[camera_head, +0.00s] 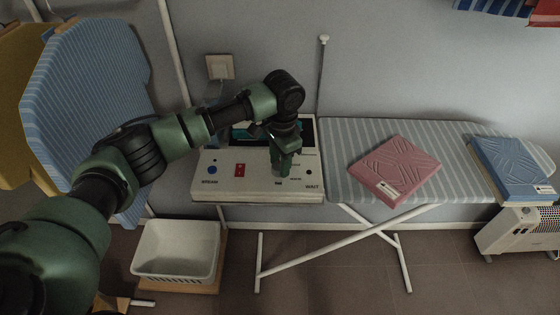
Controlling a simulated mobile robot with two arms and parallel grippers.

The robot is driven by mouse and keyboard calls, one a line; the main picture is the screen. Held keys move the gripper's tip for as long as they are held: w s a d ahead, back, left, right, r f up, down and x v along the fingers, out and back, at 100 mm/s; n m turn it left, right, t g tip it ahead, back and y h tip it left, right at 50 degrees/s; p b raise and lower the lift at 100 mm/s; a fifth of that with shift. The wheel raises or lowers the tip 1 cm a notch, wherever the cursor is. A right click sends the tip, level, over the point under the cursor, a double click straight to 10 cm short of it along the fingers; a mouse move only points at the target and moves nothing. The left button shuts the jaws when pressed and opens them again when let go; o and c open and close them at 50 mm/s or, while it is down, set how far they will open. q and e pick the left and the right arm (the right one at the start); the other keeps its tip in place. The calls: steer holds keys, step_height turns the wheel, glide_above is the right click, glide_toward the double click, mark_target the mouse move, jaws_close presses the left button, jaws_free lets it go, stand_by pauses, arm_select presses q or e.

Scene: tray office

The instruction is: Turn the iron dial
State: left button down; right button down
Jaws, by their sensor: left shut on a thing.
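The iron's white control box (222,183) stands at the left end of the striped ironing board. My left gripper (281,168) comes down from above onto the right half of this front. It is shut on the iron dial (278,178), which is mostly hidden by the fingers. Its setting cannot be read. My right gripper is not in view.
A pink patterned folded item (395,168) and a blue one (511,167) lie on the ironing board (345,135).

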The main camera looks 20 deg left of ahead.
arm_select(q)
steer(key=shift+r+m+p, duration=0.15)
steer(key=shift+m+p, duration=0.25)
steer(key=shift+p, duration=0.15)
steer(key=m+p, duration=0.4)
steer(key=shift+s, duration=0.1)
steer(key=m+p, duration=0.1)
steer(key=m, duration=0.2)
steer(key=shift+m+p, duration=0.3)
steer(key=shift+p, duration=0.1)
steer(key=shift+m+h+p, duration=0.3)
steer(key=shift+m+p, duration=0.2)
steer(key=shift+m, duration=1)
steer(key=c, duration=0.9)
jaws_free()
